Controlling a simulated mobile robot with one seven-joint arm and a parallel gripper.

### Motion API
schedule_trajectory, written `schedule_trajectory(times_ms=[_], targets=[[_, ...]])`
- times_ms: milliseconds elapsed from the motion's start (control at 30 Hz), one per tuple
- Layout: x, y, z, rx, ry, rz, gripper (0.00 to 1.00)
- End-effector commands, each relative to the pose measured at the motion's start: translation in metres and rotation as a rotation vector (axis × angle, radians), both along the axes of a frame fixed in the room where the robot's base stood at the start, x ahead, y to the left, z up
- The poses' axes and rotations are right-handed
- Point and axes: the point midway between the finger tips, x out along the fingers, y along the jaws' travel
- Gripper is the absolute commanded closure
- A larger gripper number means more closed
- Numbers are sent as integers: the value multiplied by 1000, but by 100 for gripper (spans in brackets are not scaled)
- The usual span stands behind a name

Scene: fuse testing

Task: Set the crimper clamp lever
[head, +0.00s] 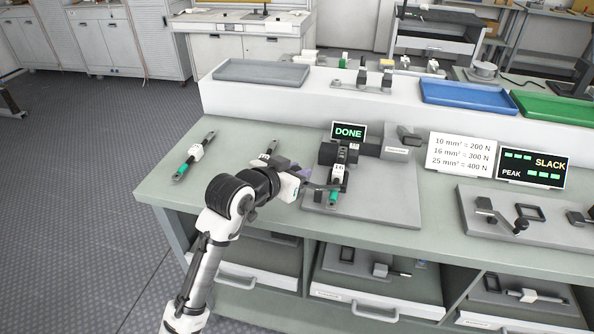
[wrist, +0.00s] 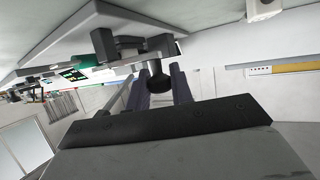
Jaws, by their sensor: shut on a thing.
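The crimper (head: 335,152) stands on a grey base plate (head: 385,205) on the bench, with a small display reading DONE (head: 349,132) on top. A white-tagged cable piece with a green end (head: 333,197) lies in it. The clamp lever (head: 322,187) is a dark rod reaching from the crimper's left side to my gripper. In the wrist view, its round black knob (wrist: 158,84) sits between the two purple-grey fingers of my gripper (wrist: 162,74), which is shut on it. In the head view my arm's end partly hides the fingers and knob.
Another white-tagged cable piece (head: 194,154) lies at the bench's left, and one (head: 268,150) lies behind my gripper. A force card (head: 461,154) and a SLACK display (head: 533,167) stand to the right. A second plate with a crank (head: 510,222) lies right. Trays line the raised shelf.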

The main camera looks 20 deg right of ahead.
Motion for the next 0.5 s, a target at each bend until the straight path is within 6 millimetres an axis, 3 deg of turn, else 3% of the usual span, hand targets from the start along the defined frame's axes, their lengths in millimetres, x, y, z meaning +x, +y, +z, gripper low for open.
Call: schedule_trajectory(times_ms=[500], targets=[[-23, 9, 1, -5, 3, 430, 100]])
